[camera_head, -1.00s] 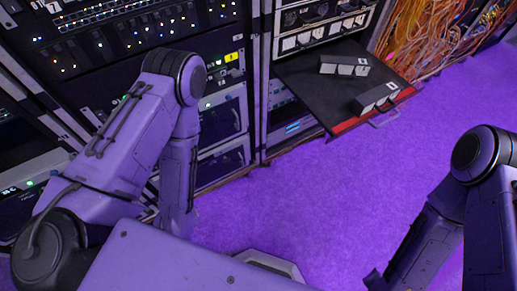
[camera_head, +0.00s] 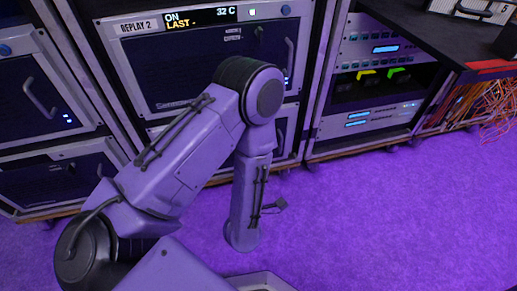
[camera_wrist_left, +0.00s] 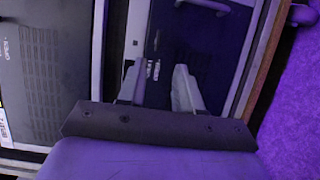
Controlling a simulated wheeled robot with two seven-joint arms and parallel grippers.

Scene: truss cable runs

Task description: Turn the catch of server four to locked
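No label reading server four is legible in either view, so I cannot tell which unit it is or how its catch stands. A rack unit labelled Replay 2 (camera_head: 200,70) has a blue round knob (camera_head: 281,10) at its top right and a handle (camera_head: 289,52) below it. My left arm hangs in front of the rack in the head view. My left gripper (camera_wrist_left: 160,68) shows in the wrist view, fingers apart and empty, facing a dark panel (camera_wrist_left: 165,30) with a handle (camera_wrist_left: 205,5). My right gripper is out of view.
Another rack unit with a blue knob (camera_head: 4,50) and handle (camera_head: 40,97) stands at left. The purple floor (camera_head: 390,215) is clear at right.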

